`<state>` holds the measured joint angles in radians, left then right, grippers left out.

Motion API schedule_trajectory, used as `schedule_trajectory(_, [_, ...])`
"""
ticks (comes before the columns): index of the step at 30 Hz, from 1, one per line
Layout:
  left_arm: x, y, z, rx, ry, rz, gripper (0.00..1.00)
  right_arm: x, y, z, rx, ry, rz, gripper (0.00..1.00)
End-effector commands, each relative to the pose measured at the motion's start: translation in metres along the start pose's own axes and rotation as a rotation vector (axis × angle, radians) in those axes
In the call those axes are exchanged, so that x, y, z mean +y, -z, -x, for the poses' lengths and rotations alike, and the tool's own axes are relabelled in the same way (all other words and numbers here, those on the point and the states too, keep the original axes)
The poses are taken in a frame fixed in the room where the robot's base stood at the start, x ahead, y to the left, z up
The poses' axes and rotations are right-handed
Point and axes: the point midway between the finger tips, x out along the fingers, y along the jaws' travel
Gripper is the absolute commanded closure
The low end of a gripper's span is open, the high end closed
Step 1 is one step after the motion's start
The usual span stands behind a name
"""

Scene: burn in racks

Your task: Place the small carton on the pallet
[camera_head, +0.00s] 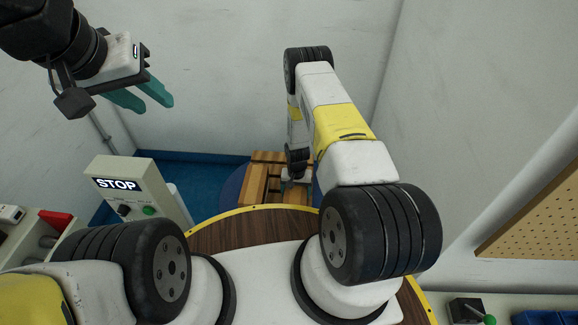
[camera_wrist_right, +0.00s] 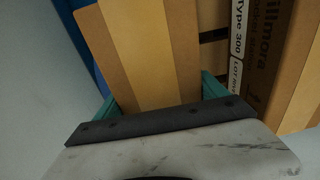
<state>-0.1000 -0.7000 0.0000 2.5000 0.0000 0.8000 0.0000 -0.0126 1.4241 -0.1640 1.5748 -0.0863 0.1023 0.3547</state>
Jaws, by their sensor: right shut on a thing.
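A small brown carton with a paler tape band (camera_wrist_right: 150,45) sits between the teal fingers of my right gripper (camera_wrist_right: 160,97) in the right wrist view. The fingers are shut on its two sides. In the head view my right gripper (camera_head: 293,179) is small, at the end of the extended right arm, over a group of brown, wood-coloured shapes (camera_head: 255,186). I cannot clearly tell pallet from cartons there. My left gripper (camera_head: 146,97) is raised at the upper left, open and empty. Whether the held carton touches anything below is hidden.
Another carton (camera_wrist_right: 262,50) with printed text stands close at the right in the wrist view, across a gap. A control box with a STOP sign (camera_head: 125,185) stands left of the brown group. White walls enclose the back. A pegboard (camera_head: 535,215) is at the right.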

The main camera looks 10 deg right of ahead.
Motion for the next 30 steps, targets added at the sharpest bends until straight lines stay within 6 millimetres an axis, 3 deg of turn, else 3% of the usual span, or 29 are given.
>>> schedule_trajectory(6, [0.0, 0.0, 0.0, 0.0, 0.0, 0.0, 0.64, 0.0, 0.0, -0.002, 0.001, 0.0, 0.0, 0.91])
schedule_trajectory(7, [0.0, 0.0, 0.0, 0.0, 0.0, 0.0, 0.64, 0.0, 0.0, -0.002, 0.0, 0.0, 0.0, 0.12])
schedule_trajectory(9, [0.0, 0.0, 0.0, 0.0, 0.0, 0.0, 0.64, 0.0, 0.0, -0.002, 0.0, 0.0, 0.0, 0.0])
schedule_trajectory(20, [0.0, 0.0, 0.0, 0.0, 0.0, 0.0, 0.64, 0.0, 0.0, 0.006, 0.0, 0.0, 0.0, 0.0])
schedule_trajectory(30, [0.0, 0.0, 0.0, 0.0, 0.0, 0.0, 0.64, 0.0, 0.001, 0.074, 0.003, 0.0, 0.001, 0.0])
